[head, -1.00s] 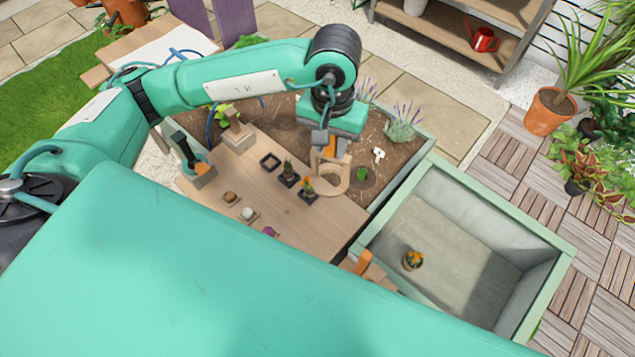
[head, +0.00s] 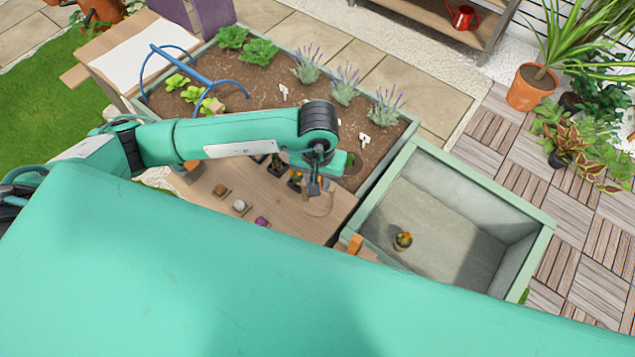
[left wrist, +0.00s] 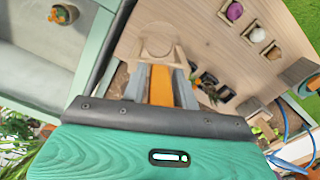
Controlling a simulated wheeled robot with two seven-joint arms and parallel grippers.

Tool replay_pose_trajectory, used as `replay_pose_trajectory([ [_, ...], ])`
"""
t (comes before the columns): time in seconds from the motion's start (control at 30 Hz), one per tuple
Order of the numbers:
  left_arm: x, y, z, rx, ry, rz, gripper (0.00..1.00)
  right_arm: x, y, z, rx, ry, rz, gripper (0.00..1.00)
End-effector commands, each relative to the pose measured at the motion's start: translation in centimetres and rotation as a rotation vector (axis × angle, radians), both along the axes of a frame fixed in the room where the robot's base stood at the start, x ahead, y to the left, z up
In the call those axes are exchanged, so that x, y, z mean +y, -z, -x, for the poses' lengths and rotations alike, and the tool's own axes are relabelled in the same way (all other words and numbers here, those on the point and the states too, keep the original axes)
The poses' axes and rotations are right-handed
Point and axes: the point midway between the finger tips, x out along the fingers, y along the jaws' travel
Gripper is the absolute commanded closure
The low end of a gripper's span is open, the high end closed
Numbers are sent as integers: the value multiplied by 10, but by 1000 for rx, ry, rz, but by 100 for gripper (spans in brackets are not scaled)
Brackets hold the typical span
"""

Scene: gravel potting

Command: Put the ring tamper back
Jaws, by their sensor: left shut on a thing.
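My left gripper (head: 316,187) hangs over the near right part of the wooden table (head: 290,215). In the left wrist view its grey fingers (left wrist: 160,90) are shut on the orange handle (left wrist: 160,84) of the ring tamper. The tamper's pale wooden ring head (left wrist: 157,40) points away from the gripper, over the tabletop; in the head view the ring (head: 320,204) shows just below the gripper. I cannot tell whether the ring touches the table. My right gripper is not in view.
Small dark pots with cacti (head: 295,179) stand close left of the gripper. Brown, white and purple (head: 262,222) pieces sit on small squares at the near edge. A green-rimmed crate (head: 478,170) holding one cactus is to the right, with an orange block (head: 355,243) at its corner.

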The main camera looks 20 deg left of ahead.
Motion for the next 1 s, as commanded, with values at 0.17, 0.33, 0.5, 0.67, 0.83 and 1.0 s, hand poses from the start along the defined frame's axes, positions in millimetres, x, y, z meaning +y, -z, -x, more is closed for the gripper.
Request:
replay_pose_trajectory([
  [0.17, 0, 11, 1, 2, 0, 0, 94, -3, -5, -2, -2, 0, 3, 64],
  [0.33, 0, 36, 1, 4, 0, -1, 94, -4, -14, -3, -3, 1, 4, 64],
  [0.5, 0, 46, 0, -1, 1, 0, 94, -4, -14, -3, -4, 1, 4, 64],
  [0.67, 0, 47, 0, -1, 1, 0, 94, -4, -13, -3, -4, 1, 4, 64],
  [0.83, 0, 50, 0, -1, 1, 0, 67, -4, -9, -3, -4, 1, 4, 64],
  [1.0, 0, 49, 0, 0, 1, 0, 49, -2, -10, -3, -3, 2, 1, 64],
])
